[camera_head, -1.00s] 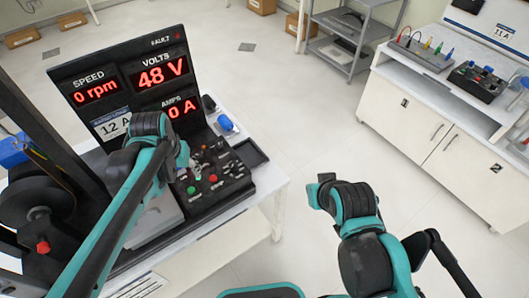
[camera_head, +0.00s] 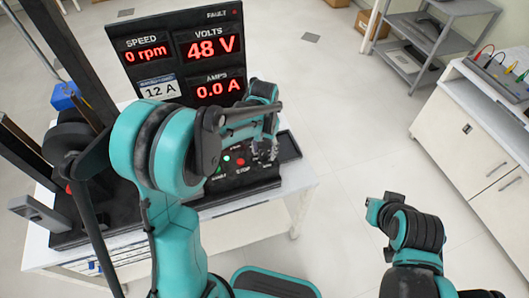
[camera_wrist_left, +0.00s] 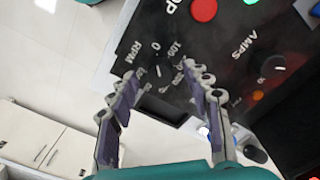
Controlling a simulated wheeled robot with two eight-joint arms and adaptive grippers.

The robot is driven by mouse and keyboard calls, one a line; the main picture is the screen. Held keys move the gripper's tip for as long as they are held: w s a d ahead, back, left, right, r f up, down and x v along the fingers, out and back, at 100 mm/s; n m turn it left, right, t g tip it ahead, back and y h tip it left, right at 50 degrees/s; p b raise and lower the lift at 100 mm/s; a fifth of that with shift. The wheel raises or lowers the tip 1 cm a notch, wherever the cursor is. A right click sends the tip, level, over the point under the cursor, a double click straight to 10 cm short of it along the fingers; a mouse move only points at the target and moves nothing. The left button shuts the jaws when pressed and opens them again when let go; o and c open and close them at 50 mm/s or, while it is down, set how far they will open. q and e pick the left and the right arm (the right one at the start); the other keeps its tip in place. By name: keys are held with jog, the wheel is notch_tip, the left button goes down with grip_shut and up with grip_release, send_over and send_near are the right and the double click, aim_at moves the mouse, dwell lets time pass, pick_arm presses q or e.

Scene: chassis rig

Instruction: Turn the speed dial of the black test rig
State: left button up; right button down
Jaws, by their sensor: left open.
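The black test rig's display panel (camera_head: 130,55) reads 0 rpm, 48 V and 0.0 A in the head view. Its control panel (camera_head: 215,190) is partly hidden behind my left arm. In the left wrist view, the dark speed dial (camera_wrist_left: 158,60) has a white pointer mark and an RPM label with 0 and 100. My left gripper (camera_wrist_left: 166,76) is open, its two fingers on either side of the dial's lower part; I cannot tell whether they touch it. In the head view the left gripper (camera_head: 266,148) is over the panel's right part.
An AMPS knob (camera_wrist_left: 272,67) is right of the speed dial, with a red button (camera_wrist_left: 204,9) above. A dark tray (camera_head: 289,146) lies right of the control panel. The white bench (camera_wrist_left: 40,142) and grey shelf (camera_head: 425,35) stand apart. Floor between is clear.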

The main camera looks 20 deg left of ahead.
pick_arm(q)
jog(key=shift+f, duration=0.35)
grip_shut()
